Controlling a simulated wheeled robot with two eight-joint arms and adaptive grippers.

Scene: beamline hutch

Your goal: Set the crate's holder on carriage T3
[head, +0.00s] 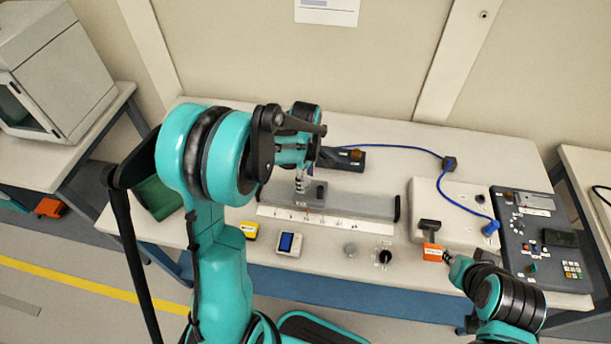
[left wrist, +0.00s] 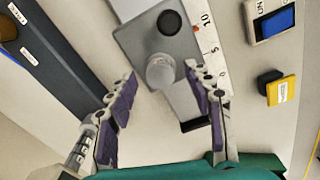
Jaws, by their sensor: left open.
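A grey carriage (head: 313,193) sits near the left end of the rail (head: 365,206); its label is too small to read surely. In the left wrist view the carriage (left wrist: 138,38) carries a dark round knob (left wrist: 168,22) and a pale round-topped piece (left wrist: 160,72), perhaps the holder. My left gripper (left wrist: 163,92) is open, its purple-padded fingers on either side of that piece, apart from it. In the head view my left gripper (head: 301,182) is over the carriage, partly hidden by its arm. The green crate (head: 157,198) is at the table's left, partly hidden. My right gripper (head: 447,257) is beside an orange block (head: 432,252).
A scale strip (head: 325,220) runs along the rail's front. A blue cable (head: 400,147) crosses behind. A control panel (head: 540,240) is at right.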

